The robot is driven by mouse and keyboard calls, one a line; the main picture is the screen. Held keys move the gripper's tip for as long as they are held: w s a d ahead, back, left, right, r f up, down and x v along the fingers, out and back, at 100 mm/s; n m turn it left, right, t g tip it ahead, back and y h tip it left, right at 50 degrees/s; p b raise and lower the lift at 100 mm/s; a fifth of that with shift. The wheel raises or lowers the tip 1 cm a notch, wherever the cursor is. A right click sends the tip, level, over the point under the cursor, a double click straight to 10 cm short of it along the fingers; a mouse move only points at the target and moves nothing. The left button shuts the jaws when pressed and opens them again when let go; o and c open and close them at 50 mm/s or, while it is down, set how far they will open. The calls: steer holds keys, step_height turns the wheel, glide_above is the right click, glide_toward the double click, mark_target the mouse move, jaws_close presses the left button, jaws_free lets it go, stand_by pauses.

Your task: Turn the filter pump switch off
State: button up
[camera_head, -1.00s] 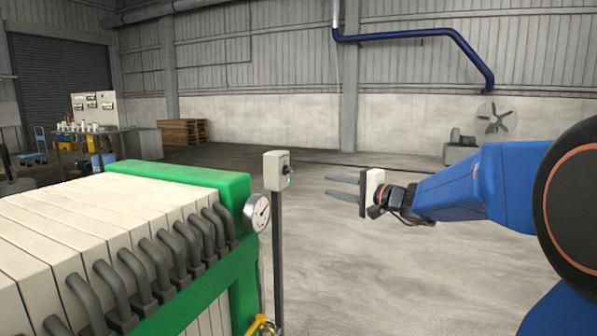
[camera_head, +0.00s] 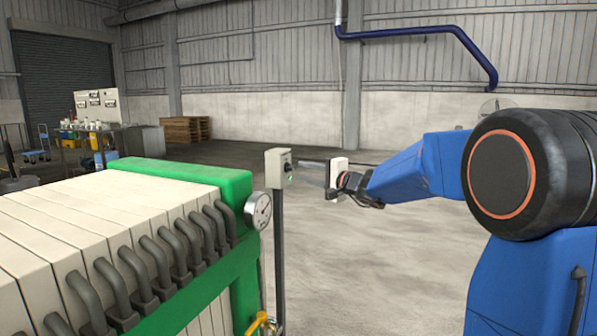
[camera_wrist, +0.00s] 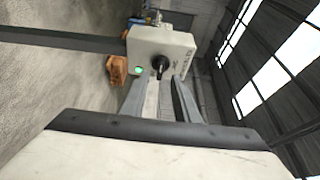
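The filter pump switch is a pale grey box (camera_head: 277,170) on a dark post, beside the green-framed filter press. In the wrist view the box (camera_wrist: 150,42) shows a black rotary knob (camera_wrist: 161,63) and a lit green lamp (camera_wrist: 139,70). My gripper (camera_head: 302,173) points left at the box's knob side, its fingertips close to the knob. In the wrist view my gripper's fingers (camera_wrist: 160,82) stand apart, with the knob just beyond or between their tips. I cannot tell whether they touch it.
The filter press's green frame (camera_head: 185,177) with a round gauge (camera_head: 258,210) stands left of the post. A yellow valve handle (camera_head: 262,325) is low near the post. Wooden pallets (camera_head: 185,130) lie far behind. The floor right of the post is clear.

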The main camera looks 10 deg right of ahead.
mark_target(294, 168)
steer(key=shift+x, duration=2)
jaws_close()
